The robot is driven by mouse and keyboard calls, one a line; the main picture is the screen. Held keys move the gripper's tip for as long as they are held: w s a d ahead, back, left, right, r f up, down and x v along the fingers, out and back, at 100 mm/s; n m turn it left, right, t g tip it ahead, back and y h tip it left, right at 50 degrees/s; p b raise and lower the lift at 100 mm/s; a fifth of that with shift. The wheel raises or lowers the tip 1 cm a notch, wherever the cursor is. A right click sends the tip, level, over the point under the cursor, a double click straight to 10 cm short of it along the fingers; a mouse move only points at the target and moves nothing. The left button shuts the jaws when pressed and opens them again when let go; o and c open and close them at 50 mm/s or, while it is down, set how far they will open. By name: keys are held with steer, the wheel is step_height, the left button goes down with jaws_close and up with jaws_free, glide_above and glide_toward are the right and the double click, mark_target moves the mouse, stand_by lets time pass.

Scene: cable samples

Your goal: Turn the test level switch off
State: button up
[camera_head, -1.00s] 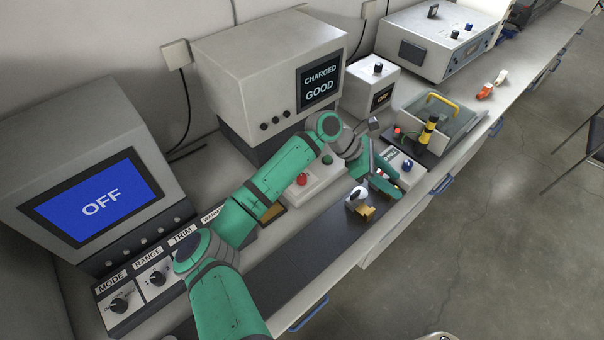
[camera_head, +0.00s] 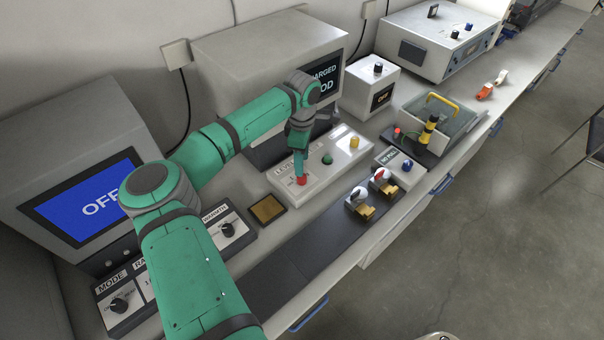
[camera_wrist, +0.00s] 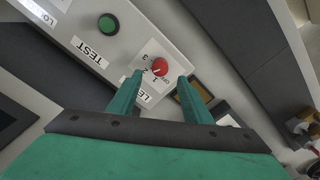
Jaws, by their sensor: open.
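The test level switch is a red knob (camera_wrist: 160,67) on a sloped white panel (camera_wrist: 180,42) with a printed dial around it. The dial carries OFF and numbers; which mark the knob points to is too small to tell. In the head view the red knob (camera_head: 302,182) shows at the panel's near left end, partly covered by my fingers. My gripper (camera_wrist: 160,78) is open, with one green finger to each side of the knob in the wrist view. In the head view my gripper (camera_head: 300,172) points down at it. I cannot tell whether the fingers touch it.
The same panel has a green button (camera_head: 327,159) and a yellow one (camera_head: 354,142). A brass-coloured plate (camera_head: 267,209) lies at its left. A grey monitor box (camera_head: 240,50) stands behind.

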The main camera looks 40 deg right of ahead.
mark_target(302, 179)
step_height(302, 179, down, 7)
steer(key=shift+r, duration=0.1)
steer(key=shift+c, duration=0.3)
steer(key=c, duration=1)
